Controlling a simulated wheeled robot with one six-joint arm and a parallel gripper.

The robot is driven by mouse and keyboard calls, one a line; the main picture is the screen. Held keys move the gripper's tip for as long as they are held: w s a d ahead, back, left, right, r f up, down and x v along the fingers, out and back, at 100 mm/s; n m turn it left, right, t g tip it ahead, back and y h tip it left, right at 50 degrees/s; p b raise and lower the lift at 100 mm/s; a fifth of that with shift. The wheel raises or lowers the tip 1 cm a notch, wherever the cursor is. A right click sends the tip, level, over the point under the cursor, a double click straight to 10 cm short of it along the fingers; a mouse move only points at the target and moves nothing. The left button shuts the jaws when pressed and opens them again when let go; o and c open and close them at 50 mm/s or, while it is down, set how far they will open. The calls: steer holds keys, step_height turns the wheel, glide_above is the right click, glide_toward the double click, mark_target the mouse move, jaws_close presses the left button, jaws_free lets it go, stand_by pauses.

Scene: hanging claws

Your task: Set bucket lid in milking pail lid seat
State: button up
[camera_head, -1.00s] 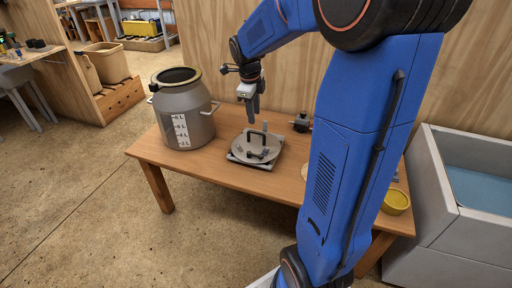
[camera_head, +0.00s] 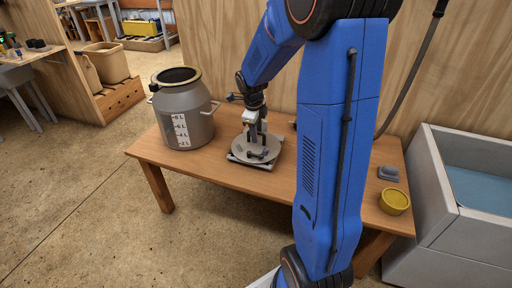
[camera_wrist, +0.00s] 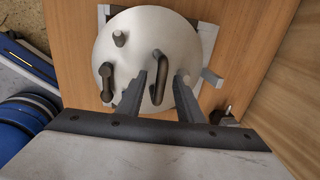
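The bucket lid (camera_head: 259,154), a round grey disc, lies flat on a low stand (camera_head: 236,159) on the table. In the wrist view the lid (camera_wrist: 146,38) carries a dark upright handle (camera_wrist: 159,72), a smaller dark lever (camera_wrist: 107,82) and a short peg (camera_wrist: 119,38). My gripper (camera_wrist: 160,98) is open above the lid, with the dark handle between its fingers; I cannot tell whether either finger touches it. The milking pail (camera_head: 184,112) stands upright to the left of the lid, its round mouth (camera_head: 178,76) uncovered and ringed by a pale rim.
The wooden table (camera_head: 185,163) has bare room in front of the pail and lid. A yellow bowl (camera_head: 394,201) and a small grey object (camera_head: 388,173) sit at its right end. A grey basin (camera_head: 440,240) stands beyond. A wooden wall (camera_head: 215,50) rises behind.

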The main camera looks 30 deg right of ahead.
steer(key=shift+f, duration=0.1)
jaws_close()
stand_by(1.4)
